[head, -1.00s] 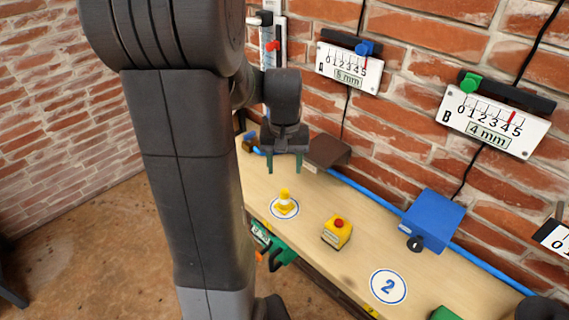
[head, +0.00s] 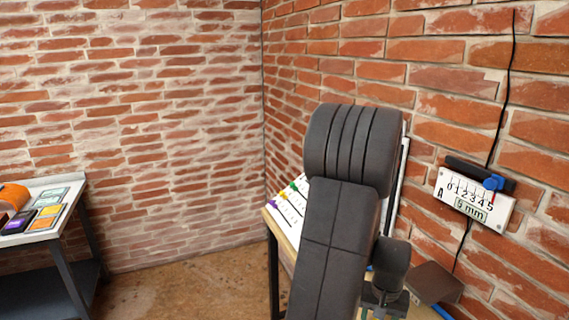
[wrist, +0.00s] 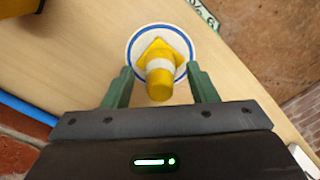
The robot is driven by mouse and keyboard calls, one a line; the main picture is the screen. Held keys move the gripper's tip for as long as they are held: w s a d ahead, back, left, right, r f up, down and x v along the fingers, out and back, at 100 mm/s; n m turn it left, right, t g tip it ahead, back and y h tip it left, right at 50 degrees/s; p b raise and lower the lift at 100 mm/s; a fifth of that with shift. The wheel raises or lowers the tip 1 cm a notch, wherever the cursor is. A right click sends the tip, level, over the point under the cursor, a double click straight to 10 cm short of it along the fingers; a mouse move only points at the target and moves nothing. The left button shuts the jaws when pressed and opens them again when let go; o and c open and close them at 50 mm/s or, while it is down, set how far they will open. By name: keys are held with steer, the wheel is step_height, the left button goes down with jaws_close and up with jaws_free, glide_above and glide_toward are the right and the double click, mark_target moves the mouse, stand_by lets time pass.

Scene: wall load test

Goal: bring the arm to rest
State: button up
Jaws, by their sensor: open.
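My arm (head: 335,235) rises in front of the bench in the head view, its elbow bent near the wall. My gripper (wrist: 160,72) shows in the wrist view with its two green fingers apart and nothing held between them. A yellow cone with a white band (wrist: 159,72) stands on a white disc with a blue ring (wrist: 133,48), ahead of the fingers. The fingers look clear of the cone.
Gauge A (head: 473,199) hangs on the brick wall at right, with a brown box (head: 433,283) below it. A side table (head: 50,229) with coloured items is at far left. Open floor lies between.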

steer(key=shift+f, duration=0.35)
steer(key=shift+r, duration=1.4)
steer(key=shift+f, duration=0.1)
